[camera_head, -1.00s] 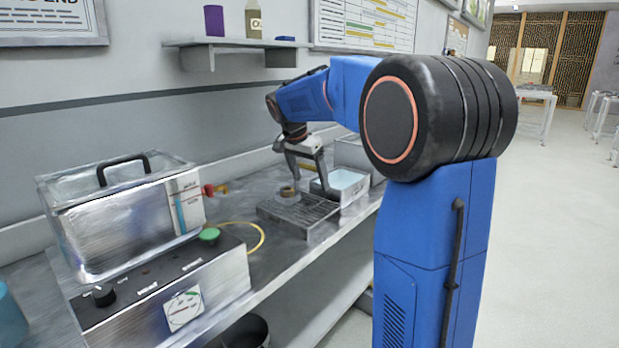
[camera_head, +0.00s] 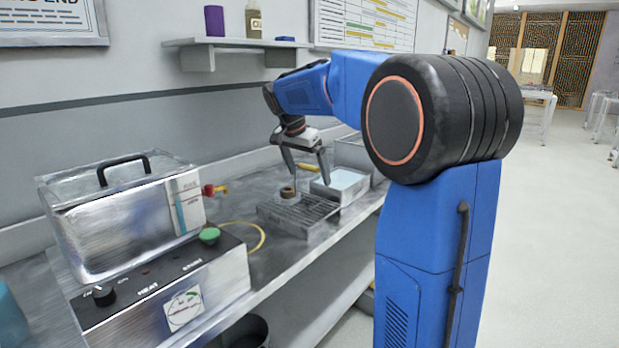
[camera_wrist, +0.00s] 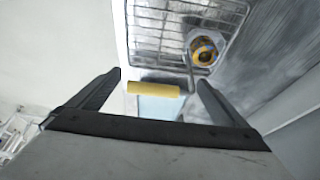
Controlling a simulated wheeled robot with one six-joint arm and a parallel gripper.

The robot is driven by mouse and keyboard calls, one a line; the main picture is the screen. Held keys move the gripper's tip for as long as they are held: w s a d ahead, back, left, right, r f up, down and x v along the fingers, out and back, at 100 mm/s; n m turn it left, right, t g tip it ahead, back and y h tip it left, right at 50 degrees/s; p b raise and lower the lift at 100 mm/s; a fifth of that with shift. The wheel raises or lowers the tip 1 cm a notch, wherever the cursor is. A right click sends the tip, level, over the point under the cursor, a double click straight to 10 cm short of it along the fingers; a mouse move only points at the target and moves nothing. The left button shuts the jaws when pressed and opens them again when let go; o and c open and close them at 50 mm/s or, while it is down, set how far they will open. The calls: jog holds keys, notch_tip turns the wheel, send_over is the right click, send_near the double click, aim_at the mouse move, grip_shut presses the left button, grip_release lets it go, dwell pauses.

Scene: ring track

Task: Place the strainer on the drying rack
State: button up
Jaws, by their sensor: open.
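The strainer stands with its small hexagonal head (camera_wrist: 207,47) over a corner of the drying rack, a gold and dark ring showing in it. A thin rod rises from the head to a horizontal yellow handle (camera_wrist: 153,88), also seen in the head view (camera_head: 310,167). The drying rack is a grey wire grid (camera_head: 300,213) on the bench, also in the wrist view (camera_wrist: 160,22). My gripper (camera_head: 309,179) is open above the rack's far side. In the wrist view its fingertips (camera_wrist: 160,78) are spread wide on either side of the handle, with gaps; it holds nothing.
A white bin with pale blue contents (camera_head: 345,181) stands right beside the rack, with another bin (camera_head: 352,151) behind. A metal tank (camera_head: 120,222) on a control box, a red-yellow valve (camera_head: 214,189) and a yellow hose (camera_head: 258,232) are to the left. A wall shelf (camera_head: 235,43) hangs above.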

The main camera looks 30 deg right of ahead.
jog(key=v, duration=1)
jog(key=s+a+f+n+t+y, duration=0.1)
jog(key=s+a+f+n, duration=0.3)
jog(key=s+f, duration=0.4)
jog(key=s+a+f+n+t+y, duration=0.1)
jog(key=s+a+f+n, duration=0.3)
jog(key=s+f, duration=0.4)
jog(key=s+a+f+n+t+y, duration=0.1)
jog(key=s+a+f+n, duration=0.4)
jog(key=s, duration=1.3)
notch_tip(320, 180, down, 4)
jog(key=shift+s+r+n+y, duration=0.25)
jog(key=shift+s+n+y, duration=0.15)
jog(key=shift+n+y, duration=0.15)
